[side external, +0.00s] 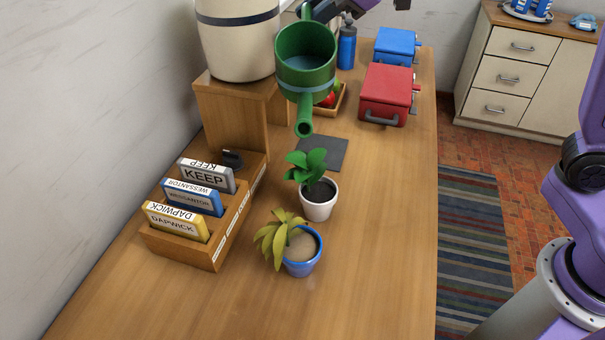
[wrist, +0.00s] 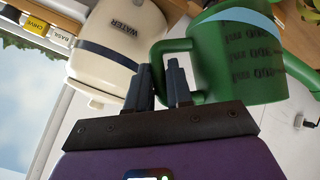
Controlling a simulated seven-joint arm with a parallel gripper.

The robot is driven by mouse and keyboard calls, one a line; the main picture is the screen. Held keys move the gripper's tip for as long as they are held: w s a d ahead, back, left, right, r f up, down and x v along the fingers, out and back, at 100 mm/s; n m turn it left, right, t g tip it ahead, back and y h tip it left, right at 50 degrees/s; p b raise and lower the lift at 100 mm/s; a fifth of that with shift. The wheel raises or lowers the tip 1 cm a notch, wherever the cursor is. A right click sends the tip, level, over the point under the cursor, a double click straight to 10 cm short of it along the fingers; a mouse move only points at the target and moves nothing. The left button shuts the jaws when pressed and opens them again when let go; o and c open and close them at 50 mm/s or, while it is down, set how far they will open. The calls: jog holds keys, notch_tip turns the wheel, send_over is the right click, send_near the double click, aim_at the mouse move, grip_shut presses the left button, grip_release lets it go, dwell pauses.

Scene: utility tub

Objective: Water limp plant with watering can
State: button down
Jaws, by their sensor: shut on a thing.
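My gripper (wrist: 160,72) is shut on the handle of the green watering can (side external: 306,72), which also shows in the wrist view (wrist: 240,60). The can is held above the table near the back, its spout (side external: 304,116) pointing toward the side camera. The limp plant (side external: 272,238) has yellow drooping leaves and pale dry soil in a blue pot (side external: 302,266), in front of and below the can. A plant with upright green leaves (side external: 308,164) and dark soil stands behind it in a white pot (side external: 319,206). No water is seen leaving the spout.
A cream tank (side external: 238,38) marked WATER in the wrist view (wrist: 105,50) stands on a wooden stand (side external: 230,112). A wooden rack (side external: 215,250) of labelled binders is left of the pots. Red (side external: 387,92) and blue (side external: 396,45) boxes stand back right. The table's right front is clear.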

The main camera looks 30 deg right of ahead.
aim_at(313, 35)
jog(key=shift+s+a+f+t+p, duration=0.2)
jog(key=shift+s+f, duration=0.1)
jog(key=shift+f, duration=0.15)
jog(key=shift+s+a+f+t+p, duration=0.15)
jog(key=shift+s+f+p, duration=0.1)
jog(key=shift+f, duration=0.2)
jog(key=shift+s+a+f+h+p, duration=0.1)
jog(key=shift+s+f+h+p, duration=0.2)
jog(key=shift+f+p, duration=0.35)
dwell(1.1)
jog(key=shift+m+g+y, duration=0.3)
jog(key=shift+g+y, duration=0.4)
jog(key=shift+g, duration=0.25)
jog(key=shift+w+d+r, duration=0.3)
jog(key=shift+w+r, duration=0.2)
jog(key=shift+w, duration=0.15)
jog(key=shift+w+d+r, duration=0.35)
jog(key=shift+w+r, duration=0.2)
jog(key=shift+w, duration=0.05)
jog(key=shift+w+d+r, duration=0.3)
jog(key=shift+w+r, duration=0.2)
jog(key=shift+w, duration=0.15)
jog(key=shift+w+d+f+m+g+y+b, duration=0.2)
jog(key=shift+w+d+m+g+y+b, duration=0.35)
jog(key=shift+b, duration=0.7)
jog(key=shift+w+d+f+m+g+y+b, duration=0.15)
jog(key=shift+w+d+m+g+b, duration=0.15)
jog(key=shift+w+g+b, duration=0.7)
jog(key=shift+s+t, duration=0.25)
jog(key=shift+b, duration=0.3)
